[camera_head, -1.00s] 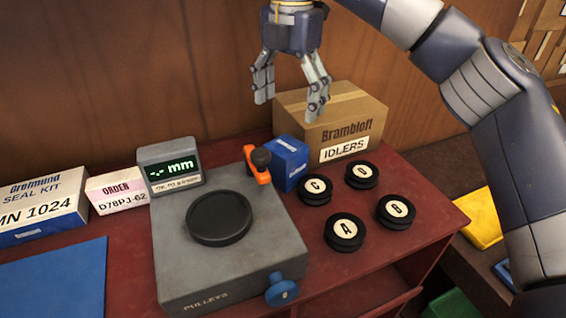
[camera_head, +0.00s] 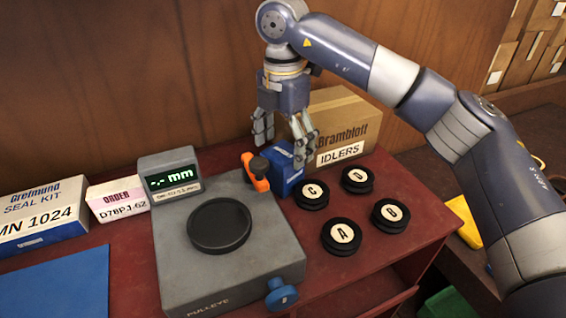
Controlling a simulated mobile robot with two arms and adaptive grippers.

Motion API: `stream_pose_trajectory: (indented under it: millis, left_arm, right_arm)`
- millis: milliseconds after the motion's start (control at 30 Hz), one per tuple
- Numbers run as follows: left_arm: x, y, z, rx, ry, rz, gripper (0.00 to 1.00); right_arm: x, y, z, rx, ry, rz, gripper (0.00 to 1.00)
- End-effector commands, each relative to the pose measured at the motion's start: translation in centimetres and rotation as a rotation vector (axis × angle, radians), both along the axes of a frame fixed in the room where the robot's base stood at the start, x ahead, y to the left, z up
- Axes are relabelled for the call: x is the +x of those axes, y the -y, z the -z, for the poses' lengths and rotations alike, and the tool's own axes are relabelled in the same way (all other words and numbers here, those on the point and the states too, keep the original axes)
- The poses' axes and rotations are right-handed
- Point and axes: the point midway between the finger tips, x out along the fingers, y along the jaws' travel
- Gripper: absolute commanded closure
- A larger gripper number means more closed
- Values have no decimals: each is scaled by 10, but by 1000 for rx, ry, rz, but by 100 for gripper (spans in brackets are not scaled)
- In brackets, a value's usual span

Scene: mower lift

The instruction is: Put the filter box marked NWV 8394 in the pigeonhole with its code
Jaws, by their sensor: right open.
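My right gripper (camera_head: 284,147) is open and points down, its fingers just above and in front of the top of a small blue box (camera_head: 291,181). I cannot tell whether they touch it. The blue box has a pale label whose print is too small to read, so I cannot tell if it is the one marked NWV 8394. My left gripper is out of view.
White boxes (camera_head: 118,199) and a blue mat (camera_head: 55,285) are at left.

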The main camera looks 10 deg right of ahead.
Motion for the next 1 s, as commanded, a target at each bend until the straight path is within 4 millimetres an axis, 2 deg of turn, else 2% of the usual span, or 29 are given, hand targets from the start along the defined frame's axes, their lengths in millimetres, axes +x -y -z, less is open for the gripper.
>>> stream_pose_trajectory:
  millis: [33,200,433,600,700,733,767,1000]
  left_arm:
    - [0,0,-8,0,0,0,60]
    - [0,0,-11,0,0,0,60]
    - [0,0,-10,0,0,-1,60]
    - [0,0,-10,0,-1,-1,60]
    - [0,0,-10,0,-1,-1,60]
    - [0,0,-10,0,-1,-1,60]
    - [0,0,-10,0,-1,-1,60]
    - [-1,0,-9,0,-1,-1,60]
  right_arm:
    - [0,1,4,-1,-3,1,20]
    - [0,0,21,1,1,0,20]
    - [0,0,23,1,2,0,20]
    - [0,0,23,1,1,0,59]
    - [0,0,23,1,1,-1,77]
    - [0,0,23,1,1,-1,77]
    - [0,0,22,1,2,-1,82]
    - [0,0,22,1,2,0,82]
